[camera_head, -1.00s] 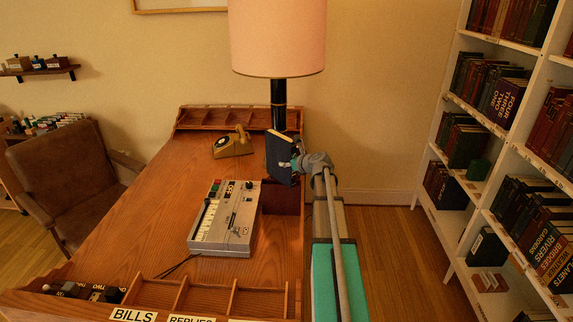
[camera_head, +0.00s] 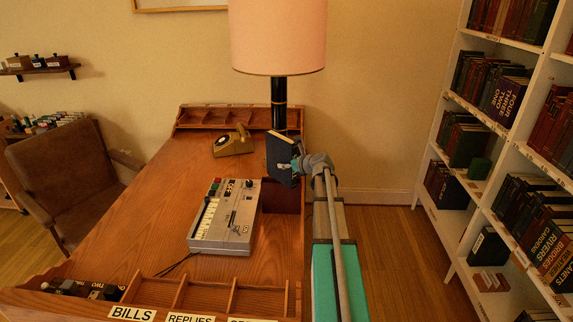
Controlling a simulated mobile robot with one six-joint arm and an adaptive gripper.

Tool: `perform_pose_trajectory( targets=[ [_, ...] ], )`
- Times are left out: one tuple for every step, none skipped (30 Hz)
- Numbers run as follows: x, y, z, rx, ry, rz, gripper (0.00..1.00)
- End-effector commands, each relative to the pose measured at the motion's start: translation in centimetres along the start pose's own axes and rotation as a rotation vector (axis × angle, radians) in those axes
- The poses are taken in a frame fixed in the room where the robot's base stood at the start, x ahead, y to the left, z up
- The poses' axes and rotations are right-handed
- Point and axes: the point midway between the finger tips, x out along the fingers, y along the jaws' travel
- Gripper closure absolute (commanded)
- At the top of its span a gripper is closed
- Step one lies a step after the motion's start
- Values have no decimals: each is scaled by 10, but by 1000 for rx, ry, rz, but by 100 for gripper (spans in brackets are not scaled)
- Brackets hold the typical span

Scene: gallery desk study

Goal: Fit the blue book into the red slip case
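The dark blue book (camera_head: 279,158) is upright and a little tilted above the far right part of the desk. My gripper (camera_head: 297,165) is at its right side and shut on it; the fingertips are small and partly hidden. A dark red box, which looks like the slip case (camera_head: 283,198), stands on the desk just below the book. The book hides part of its top, so I cannot tell whether the book's lower edge is inside it or only above it.
A grey tape machine (camera_head: 226,218) lies left of the slip case. A telephone (camera_head: 233,142) and a tall lamp (camera_head: 279,100) stand behind. Pigeonholes (camera_head: 208,295) line the near edge. The desk's (camera_head: 165,195) left middle is clear. A bookcase (camera_head: 455,190) stands right.

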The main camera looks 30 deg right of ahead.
Motion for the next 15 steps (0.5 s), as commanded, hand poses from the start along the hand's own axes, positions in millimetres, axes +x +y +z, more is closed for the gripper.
perform_pose_trajectory(
  targets=[
    [0,0,0,0,0,0,23],
    [0,0,0,0,0,0,23],
    [0,0,0,0,0,0,23],
    [0,0,0,0,0,0,23],
    [0,0,0,0,0,0,23],
    [0,0,0,0,0,0,23],
    [0,0,0,0,0,0,23],
    [0,0,0,0,0,0,23],
    [0,0,0,0,0,0,23],
    [0,0,1,0,0,0,23],
    [-1,0,1,0,0,0,23],
    [-1,0,2,0,0,0,23],
    [-1,0,3,0,0,0,23],
    [-2,0,4,0,0,0,23],
    [-2,0,5,0,0,0,23]
  ],
)
